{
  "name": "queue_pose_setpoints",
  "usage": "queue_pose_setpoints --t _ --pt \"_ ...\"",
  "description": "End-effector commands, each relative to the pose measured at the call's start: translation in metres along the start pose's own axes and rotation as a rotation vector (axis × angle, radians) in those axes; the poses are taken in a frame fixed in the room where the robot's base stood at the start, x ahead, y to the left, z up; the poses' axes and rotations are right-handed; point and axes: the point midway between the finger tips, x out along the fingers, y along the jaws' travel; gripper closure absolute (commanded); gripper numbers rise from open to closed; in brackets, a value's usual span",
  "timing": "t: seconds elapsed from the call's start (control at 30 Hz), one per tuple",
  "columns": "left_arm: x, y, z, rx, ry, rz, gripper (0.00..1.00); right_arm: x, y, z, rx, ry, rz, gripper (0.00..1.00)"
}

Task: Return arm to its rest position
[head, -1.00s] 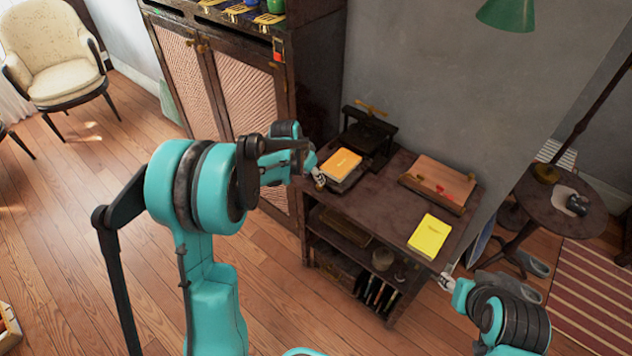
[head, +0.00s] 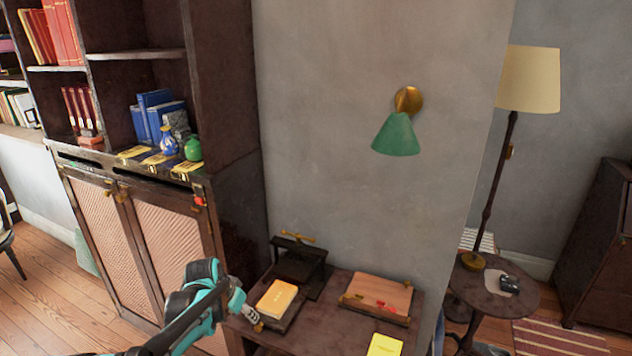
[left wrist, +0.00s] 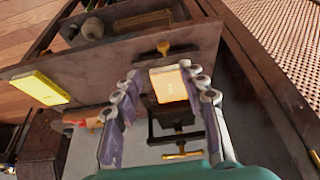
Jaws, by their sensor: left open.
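Nothing is held; the exact gap to the book is hard to tell. The teal left arm comes in at the lower left of the head view. My right gripper is out of view.
A black press (head: 298,258) and a wooden board (head: 378,295) stand at the table's back. A dark cabinet (head: 160,235) with small vases stands to the left. A green wall lamp (head: 396,135) hangs above.

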Motion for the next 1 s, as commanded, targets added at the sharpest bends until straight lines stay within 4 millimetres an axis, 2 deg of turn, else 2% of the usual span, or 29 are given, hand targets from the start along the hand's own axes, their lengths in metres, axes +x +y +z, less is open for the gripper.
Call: queue_pose_setpoints --t 0.17,0.3,0.5,0.73,0.83,1.0 --pt "-0.055 0.038 0.024 -0.056 0.029 -0.042 0.58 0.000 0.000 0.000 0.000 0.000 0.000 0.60" --pt "-0.093 0.068 0.053 -0.112 0.065 -0.079 0.58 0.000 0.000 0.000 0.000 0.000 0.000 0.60" --pt "-0.127 0.105 0.105 -0.190 0.126 -0.120 0.58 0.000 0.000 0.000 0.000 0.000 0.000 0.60" --pt "-0.138 0.132 0.155 -0.260 0.191 -0.146 0.58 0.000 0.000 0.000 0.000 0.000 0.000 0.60" --pt "-0.138 0.136 0.167 -0.277 0.207 -0.151 0.58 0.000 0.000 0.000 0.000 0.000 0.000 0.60" --pt "-0.137 0.139 0.173 -0.287 0.217 -0.154 0.58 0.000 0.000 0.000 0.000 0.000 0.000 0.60"
